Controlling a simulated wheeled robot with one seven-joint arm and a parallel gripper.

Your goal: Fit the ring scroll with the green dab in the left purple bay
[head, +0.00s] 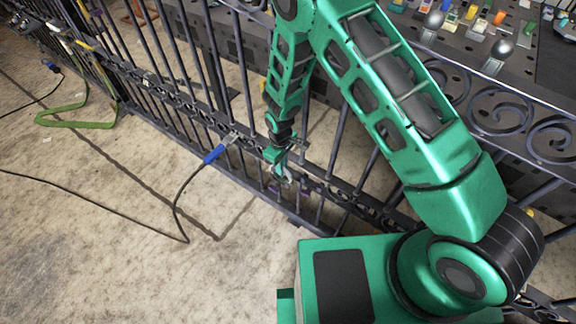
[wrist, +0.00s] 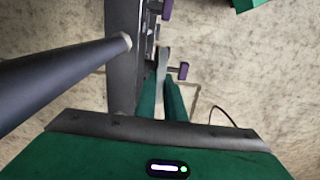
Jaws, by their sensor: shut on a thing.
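My gripper (head: 279,163) is low at the iron gate (head: 190,95), beside its lower rail. In the wrist view its two green fingers (wrist: 163,88) are closed on a small grey metal piece (wrist: 163,60), which I take for the ring scroll. A pale curved bit of this scroll (head: 288,176) shows below the fingers in the head view. No green dab can be made out on it. Two purple pieces (wrist: 183,70) (wrist: 167,10) stick out by the rail in the wrist view, one right beside the scroll. Whether scroll and bay touch cannot be told.
A dark bar (wrist: 70,75) crosses the left of the wrist view, close to my gripper. A blue-handled tool with a black cable (head: 214,154) is at the gate to the left. A cluttered bench (head: 470,40) stands behind the gate. The floor in front is mostly clear.

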